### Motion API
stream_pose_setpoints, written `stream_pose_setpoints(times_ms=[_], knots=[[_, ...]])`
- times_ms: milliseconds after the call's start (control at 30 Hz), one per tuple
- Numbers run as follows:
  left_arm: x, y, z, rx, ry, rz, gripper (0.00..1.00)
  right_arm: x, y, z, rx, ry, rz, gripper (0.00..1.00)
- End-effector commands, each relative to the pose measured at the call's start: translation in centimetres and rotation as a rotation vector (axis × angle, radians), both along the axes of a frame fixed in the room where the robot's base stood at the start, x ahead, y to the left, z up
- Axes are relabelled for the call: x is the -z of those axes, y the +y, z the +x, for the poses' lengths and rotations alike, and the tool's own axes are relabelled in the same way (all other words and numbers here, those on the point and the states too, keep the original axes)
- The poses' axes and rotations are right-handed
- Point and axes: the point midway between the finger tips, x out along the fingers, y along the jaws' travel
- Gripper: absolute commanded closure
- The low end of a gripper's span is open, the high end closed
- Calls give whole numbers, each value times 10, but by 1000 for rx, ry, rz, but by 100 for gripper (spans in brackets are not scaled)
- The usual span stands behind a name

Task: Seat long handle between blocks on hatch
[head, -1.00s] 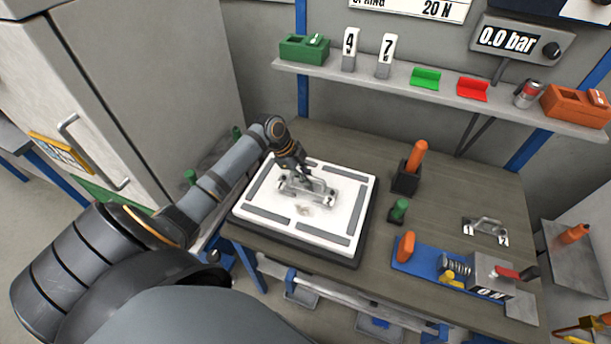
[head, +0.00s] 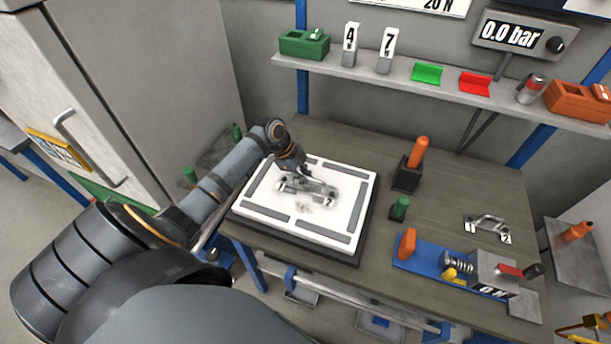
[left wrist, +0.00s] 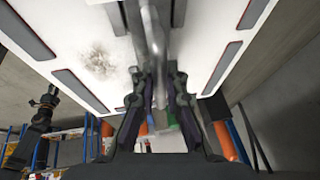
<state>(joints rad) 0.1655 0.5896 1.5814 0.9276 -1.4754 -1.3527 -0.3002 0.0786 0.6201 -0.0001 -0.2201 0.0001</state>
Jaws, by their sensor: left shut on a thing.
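The hatch (head: 250,207) is a white square plate with grey strips along its edges, lying on a dark base on the bench. The long grey metal handle (head: 318,188) is at the middle of the hatch, with small pale number-marked ends. My left gripper (head: 300,176) is shut on the handle from above. In the left wrist view, the handle (left wrist: 153,35) runs up from between the fingers (left wrist: 155,85), close to the white hatch (left wrist: 60,28). Small dark pieces flank it there. I cannot tell the blocks clearly from the handle's ends, nor whether the handle touches the plate. My right gripper is not in view.
Right of the hatch stand an orange grip in a black holder (head: 407,175) and a green peg (head: 400,208). A blue spring fixture (head: 430,262) and a second handle (head: 488,227) lie farther right. A shelf (head: 400,82) runs behind, and a grey cabinet (head: 150,70) stands left.

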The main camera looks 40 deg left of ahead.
Motion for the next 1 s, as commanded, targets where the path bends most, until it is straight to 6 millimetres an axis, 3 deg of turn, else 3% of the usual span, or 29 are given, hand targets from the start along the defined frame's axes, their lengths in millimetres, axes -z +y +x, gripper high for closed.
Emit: stream_pose_setpoints(times_ms=[267, 300, 467, 800, 1000], knots=[[8, 0, 0, 0, -1, 0, 100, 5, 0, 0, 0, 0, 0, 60], [6, 0, 0, 0, -1, 0, 83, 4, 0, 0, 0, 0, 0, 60], [6, 0, 0, 0, -1, 0, 62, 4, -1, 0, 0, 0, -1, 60], [3, 2, -1, -1, 0, 2, 62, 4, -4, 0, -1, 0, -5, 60], [-31, 16, -10, 1, -2, 9, 62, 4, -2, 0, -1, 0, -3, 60]])
